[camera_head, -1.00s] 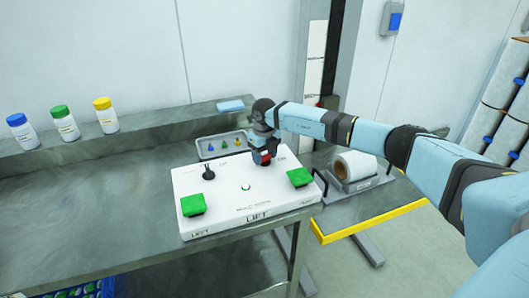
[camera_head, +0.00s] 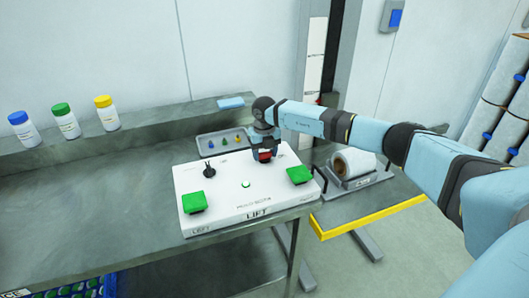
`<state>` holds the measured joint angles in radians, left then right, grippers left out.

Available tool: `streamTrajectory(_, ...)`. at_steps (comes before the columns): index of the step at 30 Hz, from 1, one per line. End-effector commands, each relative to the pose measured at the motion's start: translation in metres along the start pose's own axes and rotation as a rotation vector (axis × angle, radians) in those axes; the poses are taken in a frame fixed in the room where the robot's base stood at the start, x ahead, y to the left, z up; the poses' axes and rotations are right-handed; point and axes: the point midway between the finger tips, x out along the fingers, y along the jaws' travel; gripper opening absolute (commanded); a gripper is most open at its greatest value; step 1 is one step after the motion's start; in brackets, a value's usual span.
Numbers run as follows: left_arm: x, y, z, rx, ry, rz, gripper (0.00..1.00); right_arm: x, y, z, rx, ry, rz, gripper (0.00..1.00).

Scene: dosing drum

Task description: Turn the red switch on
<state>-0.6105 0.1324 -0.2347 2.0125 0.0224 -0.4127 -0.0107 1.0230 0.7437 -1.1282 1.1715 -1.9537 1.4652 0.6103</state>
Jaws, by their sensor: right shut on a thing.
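The red switch (camera_head: 265,155) is on the white control box (camera_head: 230,217), near its back right part. Only a little of its red shows under my right gripper (camera_head: 264,155). My right gripper points down at the switch and is shut on it. The gripper hides most of the switch, so I cannot tell which way it is turned. My left gripper is not in view.
The box also carries a black knob (camera_head: 209,170), a green pad (camera_head: 194,202) at left and another (camera_head: 299,175) at right. A small tray (camera_head: 205,145) lies behind it. Capped bottles (camera_head: 66,121) stand on the back ledge. A white roll (camera_head: 354,163) is at right.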

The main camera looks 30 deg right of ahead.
Motion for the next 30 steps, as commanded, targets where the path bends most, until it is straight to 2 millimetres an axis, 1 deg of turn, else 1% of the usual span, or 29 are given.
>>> streamTrajectory(2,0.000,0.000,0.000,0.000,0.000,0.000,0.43,0.000,0.000,0.000,0.002,-0.001,0.000,0.32)
streamTrajectory(3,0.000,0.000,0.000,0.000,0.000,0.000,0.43,0.000,0.000,0.000,0.002,-0.001,0.000,0.58)
streamTrajectory(5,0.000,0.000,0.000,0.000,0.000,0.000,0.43,0.000,0.000,0.000,0.002,-0.001,0.000,0.71)
streamTrajectory(6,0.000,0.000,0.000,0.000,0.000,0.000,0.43,0.000,0.000,0.000,0.001,-0.001,0.000,0.81)
streamTrajectory(14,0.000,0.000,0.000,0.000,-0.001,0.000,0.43,-0.001,0.000,0.000,0.000,-0.001,0.000,0.81)
streamTrajectory(17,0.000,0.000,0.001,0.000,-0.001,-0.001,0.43,-0.005,0.000,0.001,0.000,-0.002,0.001,0.81)
streamTrajectory(20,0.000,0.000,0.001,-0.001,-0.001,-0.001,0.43,-0.018,0.000,0.001,0.000,-0.003,0.001,0.81)
streamTrajectory(23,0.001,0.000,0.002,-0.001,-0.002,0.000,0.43,-0.038,0.000,0.001,-0.001,-0.003,0.002,0.81)
streamTrajectory(30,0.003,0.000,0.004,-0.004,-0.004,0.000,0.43,-0.093,0.000,0.001,0.000,-0.004,0.002,0.81)
